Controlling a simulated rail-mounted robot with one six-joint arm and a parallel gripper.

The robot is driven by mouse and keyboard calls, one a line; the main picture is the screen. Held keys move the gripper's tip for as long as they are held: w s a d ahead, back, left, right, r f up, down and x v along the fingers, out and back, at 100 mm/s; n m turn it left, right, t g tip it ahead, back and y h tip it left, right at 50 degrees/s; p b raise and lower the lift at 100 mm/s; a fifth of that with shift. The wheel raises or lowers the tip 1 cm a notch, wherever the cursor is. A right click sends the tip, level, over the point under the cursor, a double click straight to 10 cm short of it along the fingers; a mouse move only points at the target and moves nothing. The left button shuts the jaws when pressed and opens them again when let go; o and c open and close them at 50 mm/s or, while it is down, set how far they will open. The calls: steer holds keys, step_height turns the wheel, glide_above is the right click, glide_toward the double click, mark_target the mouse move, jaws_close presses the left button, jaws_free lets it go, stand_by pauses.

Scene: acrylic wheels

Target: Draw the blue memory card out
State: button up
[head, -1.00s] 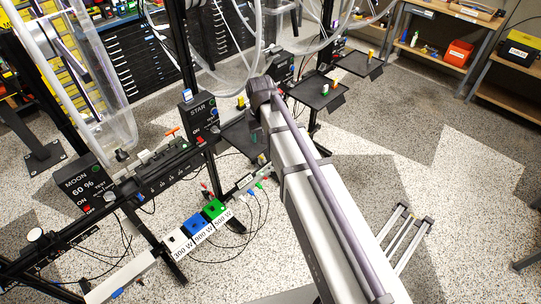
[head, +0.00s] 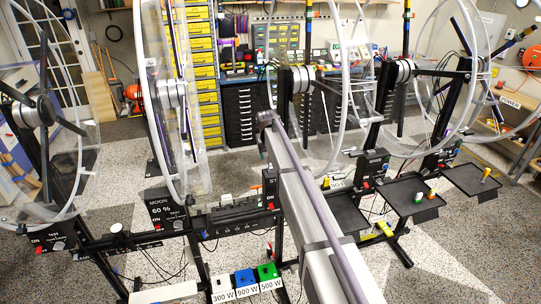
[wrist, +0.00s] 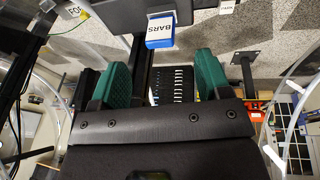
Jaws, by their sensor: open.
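The blue memory card (wrist: 160,40) shows in the wrist view at the top middle, with a white label reading BARS. It projects from a dark box (wrist: 120,18). My gripper (wrist: 163,76) is open, with its two green fingers apart and nothing between them. The card lies beyond the fingertips, roughly in line with the gap and a little above it in the picture. I see no contact. In the head view my arm covers the area in front of it, and I cannot make out the card there.
In the head view, large clear wheels (head: 146,100) stand along a black rail. A MOON control box (head: 163,208) is left of my arm. Blue (head: 245,280) and green (head: 267,272) power blocks sit below. Dark trays (head: 405,194) with small coloured pieces are at right.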

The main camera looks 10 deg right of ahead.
steer(key=b+x, duration=0.4)
steer(key=x, duration=0.2)
steer(key=shift+f, duration=0.2)
steer(key=shift+r, duration=0.15)
steer(key=shift+c, duration=0.2)
steer(key=shift+r, duration=0.1)
steer(key=c, duration=1.1)
